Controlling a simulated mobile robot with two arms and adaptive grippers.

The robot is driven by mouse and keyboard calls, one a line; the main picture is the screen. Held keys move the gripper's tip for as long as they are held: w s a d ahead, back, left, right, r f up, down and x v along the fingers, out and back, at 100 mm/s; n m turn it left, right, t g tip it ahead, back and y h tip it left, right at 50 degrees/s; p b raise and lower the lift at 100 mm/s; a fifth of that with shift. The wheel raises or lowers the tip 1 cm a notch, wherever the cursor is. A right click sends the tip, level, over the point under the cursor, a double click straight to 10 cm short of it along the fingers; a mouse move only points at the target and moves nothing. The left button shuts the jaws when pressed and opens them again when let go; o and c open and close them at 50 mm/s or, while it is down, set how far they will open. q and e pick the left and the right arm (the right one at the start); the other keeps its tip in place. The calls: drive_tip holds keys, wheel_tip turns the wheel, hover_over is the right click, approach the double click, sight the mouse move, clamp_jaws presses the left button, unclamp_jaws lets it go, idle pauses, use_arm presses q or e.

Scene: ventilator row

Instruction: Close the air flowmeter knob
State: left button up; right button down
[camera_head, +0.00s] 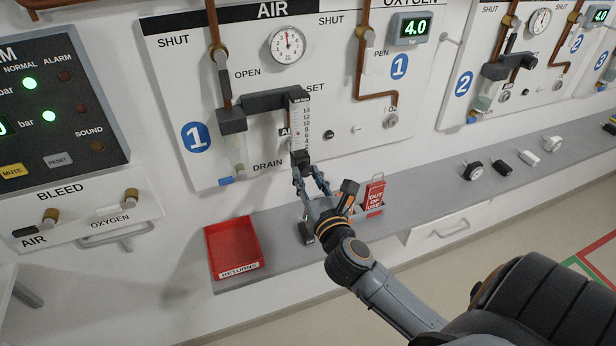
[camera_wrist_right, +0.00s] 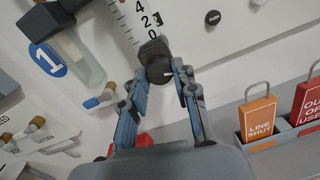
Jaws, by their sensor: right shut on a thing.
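The air flowmeter (camera_head: 301,122) is an upright clear tube with a printed scale on the panel marked AIR. Its black knob (camera_head: 299,157) is at the lower end. My right gripper (camera_head: 307,174) reaches up from below and is shut on the knob. Its two blue-grey fingers (camera_wrist_right: 161,80) stand at either side of the knob in the wrist view. My left gripper is not in view.
A grey shelf (camera_head: 290,252) runs below the panel. A red returns tray (camera_head: 233,248) stands on it at left. A grey holder with an orange tag (camera_wrist_right: 258,117) and a red out-of-use tag (camera_head: 375,193) is close by the right gripper. A filter bowl (camera_head: 237,152) hangs left of the flowmeter.

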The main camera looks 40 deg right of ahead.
drive_tip(key=shift+r+n+p, duration=0.15)
drive_tip(key=shift+n+p, duration=0.75)
drive_tip(key=shift+p, duration=0.15)
drive_tip(key=n+p, duration=0.2)
drive_tip(key=shift+n, duration=0.3)
drive_tip(key=n+p, duration=0.5)
drive_tip(key=n, duration=0.1)
drive_tip(key=shift+d+n, duration=0.15)
drive_tip(key=shift+n, duration=0.15)
drive_tip(key=n+p, duration=0.2)
drive_tip(key=n, duration=0.1)
drive_tip(key=n+p, duration=0.2)
drive_tip(key=n, duration=0.1)
drive_tip(key=shift+n+t+y, duration=0.3)
drive_tip(key=n+p, duration=0.2)
drive_tip(key=n, duration=0.2)
drive_tip(key=shift+d+n+p, duration=0.1)
drive_tip(key=shift+n+p, duration=0.25)
drive_tip(key=shift+n, duration=0.05)
drive_tip(key=shift+s, duration=0.1)
drive_tip(key=c, duration=1)
unclamp_jaws()
